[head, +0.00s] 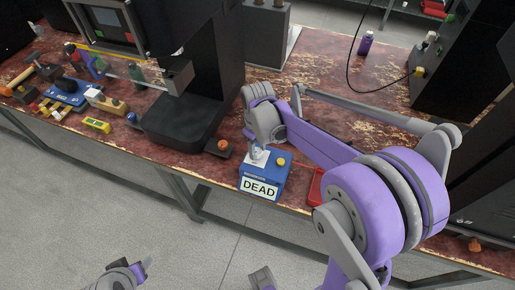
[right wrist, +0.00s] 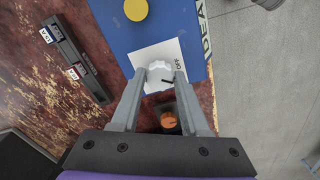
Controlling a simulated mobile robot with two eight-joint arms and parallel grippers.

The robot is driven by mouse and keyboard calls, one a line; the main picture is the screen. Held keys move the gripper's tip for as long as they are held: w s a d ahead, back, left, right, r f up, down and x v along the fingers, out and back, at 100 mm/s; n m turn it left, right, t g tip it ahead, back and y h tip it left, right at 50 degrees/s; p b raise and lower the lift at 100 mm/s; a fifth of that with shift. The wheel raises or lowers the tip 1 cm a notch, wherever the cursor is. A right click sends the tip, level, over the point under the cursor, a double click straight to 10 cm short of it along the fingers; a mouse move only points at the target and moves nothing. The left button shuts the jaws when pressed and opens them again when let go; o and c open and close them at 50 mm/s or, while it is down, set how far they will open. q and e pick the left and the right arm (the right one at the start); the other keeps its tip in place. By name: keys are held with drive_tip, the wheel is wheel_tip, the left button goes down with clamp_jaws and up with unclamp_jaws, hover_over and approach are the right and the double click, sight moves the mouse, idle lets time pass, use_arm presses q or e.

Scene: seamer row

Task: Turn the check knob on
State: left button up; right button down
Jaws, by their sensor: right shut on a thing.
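In the right wrist view, the white check knob (right wrist: 159,72) sits on a white plate (right wrist: 151,54) on the blue box top (right wrist: 112,37). The word "OFF" is printed beside the knob, and a short dark mark shows at the knob's near side. My right gripper (right wrist: 160,82) is shut on the knob, one finger on each side; it also shows in the head view (head: 258,154).
A yellow button (head: 281,161) is on the same box. An orange knob (head: 223,145) on a dark base stands left of it. A red object (head: 316,187) lies right of the box. A black machine (head: 180,122) stands behind left.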

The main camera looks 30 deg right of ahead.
sight(257, 152)
drive_tip(key=m, duration=0.5)
drive_tip(key=shift+m, duration=0.3)
drive_tip(key=m+b, duration=0.1)
drive_tip(key=m, duration=0.4)
drive_tip(key=shift+m, duration=0.3)
drive_tip(key=shift+c, duration=2.1)
unclamp_jaws()
wheel_tip(257, 152, up, 11)
drive_tip(key=p, duration=0.1)
drive_tip(key=shift+a, duration=0.1)
